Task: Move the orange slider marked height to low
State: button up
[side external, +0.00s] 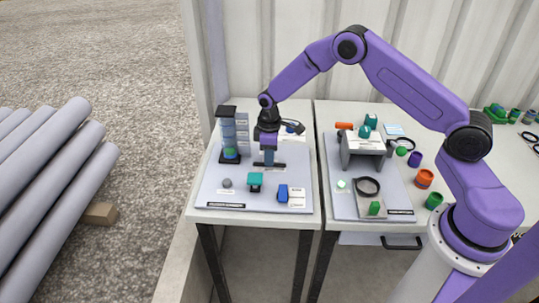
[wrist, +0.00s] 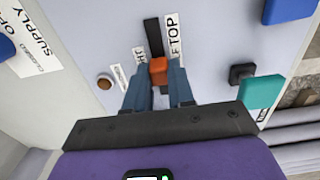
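The orange slider (wrist: 158,71) sits on a black track (wrist: 153,38) that runs up and down in the wrist view. My gripper (wrist: 159,80) has its two blue-grey fingers on either side of the slider, with no clear gap on either side. In the side view my gripper (side external: 269,159) points down at the left panel (side external: 215,178). The slider is hidden there by the fingers.
A teal block (wrist: 261,91) and a blue block (wrist: 289,10) stand right of the track; a round brown button (wrist: 104,82) is left of it. In the side view a grey tower (side external: 229,130) stands left of my gripper. A second panel (side external: 340,202) carries a grey stand (side external: 364,148).

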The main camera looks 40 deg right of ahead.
aim_at(257, 165)
grip_shut()
jog(key=shift+w+a, duration=1.4)
jog(key=shift+r, duration=0.1)
jog(key=o, duration=0.8)
grip_release()
notch_tip(257, 165, up, 17)
jog(key=shift+r, duration=0.15)
jog(key=shift+s, duration=0.1)
